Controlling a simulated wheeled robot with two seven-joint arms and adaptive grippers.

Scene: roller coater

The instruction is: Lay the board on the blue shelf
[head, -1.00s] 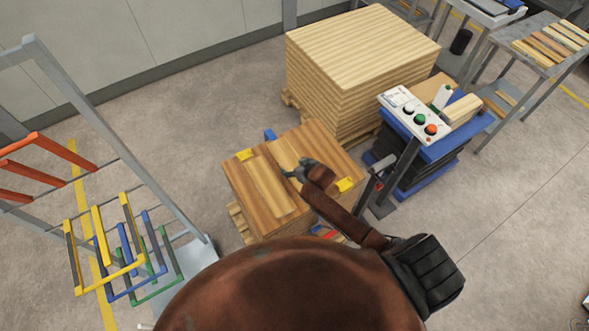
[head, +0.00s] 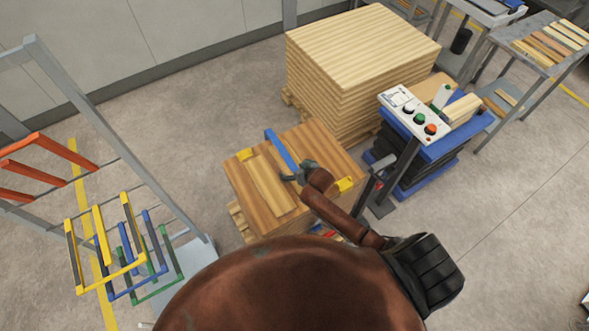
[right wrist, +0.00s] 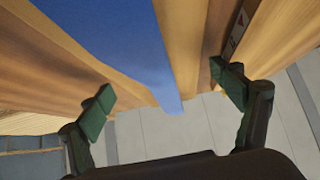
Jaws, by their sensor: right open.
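Wooden boards lie on a low stack; a lighter board (head: 268,187) lies on top left of its middle. A long blue strip (head: 281,150) runs across the stack top, between wooden surfaces. In the right wrist view the blue strip (right wrist: 125,40) narrows to an end between my fingers. My right gripper (head: 294,173) is at the strip's near end. Its fingers (right wrist: 164,97) are apart; I cannot tell whether they touch anything. The rack at left has blue bars (head: 154,240) forming a shelf, empty, among yellow and green ones. My left gripper is not in view.
Yellow corner pieces (head: 345,184) sit on the stack. A tall board pile (head: 360,40) stands behind it. A control panel (head: 413,114) on a blue-edged machine stands at right. Orange bars (head: 35,157) project from the rack. Floor between rack and stack is clear.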

